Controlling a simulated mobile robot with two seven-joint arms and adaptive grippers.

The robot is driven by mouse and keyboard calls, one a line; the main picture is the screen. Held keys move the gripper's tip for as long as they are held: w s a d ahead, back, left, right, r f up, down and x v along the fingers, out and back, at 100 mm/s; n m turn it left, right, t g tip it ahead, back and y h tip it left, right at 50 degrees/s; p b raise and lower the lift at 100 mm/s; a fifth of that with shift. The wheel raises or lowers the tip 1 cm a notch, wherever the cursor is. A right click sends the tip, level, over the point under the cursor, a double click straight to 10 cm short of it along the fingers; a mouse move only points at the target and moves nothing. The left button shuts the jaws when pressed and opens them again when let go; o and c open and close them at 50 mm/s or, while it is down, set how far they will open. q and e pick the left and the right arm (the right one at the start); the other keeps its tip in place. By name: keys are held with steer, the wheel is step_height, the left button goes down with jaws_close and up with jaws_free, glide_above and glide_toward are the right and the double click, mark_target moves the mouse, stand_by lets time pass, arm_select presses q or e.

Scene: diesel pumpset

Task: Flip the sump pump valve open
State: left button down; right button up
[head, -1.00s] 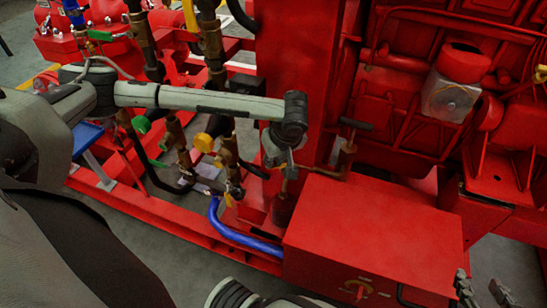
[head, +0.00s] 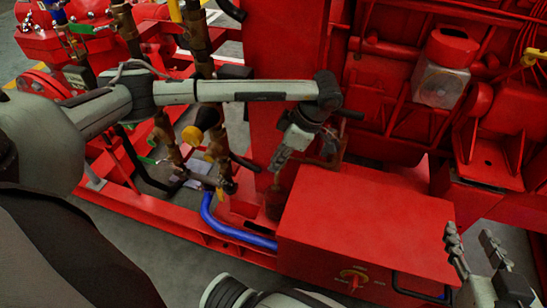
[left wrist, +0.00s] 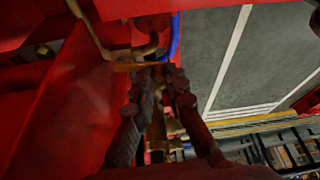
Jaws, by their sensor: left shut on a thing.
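My left gripper (head: 277,172) points down beside the red upright panel, behind the red box. In the left wrist view its dark fingers (left wrist: 158,78) are closed around a thin brownish-orange piece (left wrist: 128,67), which looks like the valve lever. The fingers hide most of it, so I cannot tell how far it is turned. A brown pipe fitting (left wrist: 145,50) lies just beyond the fingertips. In the head view a dark brown cylindrical fitting (head: 274,203) stands just below the gripper. My right gripper (head: 474,262) is open and empty at the lower right.
Brass pipes (head: 165,135) stand farther left, and red engine parts (head: 400,120) fill the right.

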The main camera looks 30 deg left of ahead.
arm_select(q)
steer(key=shift+w+d+n+g+h, duration=0.1)
steer(key=shift+d+n+g+h, duration=0.25)
steer(key=shift+n, duration=0.65)
steer(key=c, duration=1.5)
jaws_free()
steer(key=shift+c, duration=0.2)
steer(key=shift+r, duration=0.15)
steer(key=v, duration=1.2)
steer(key=shift+d, duration=0.15)
steer(key=shift+w, duration=0.1)
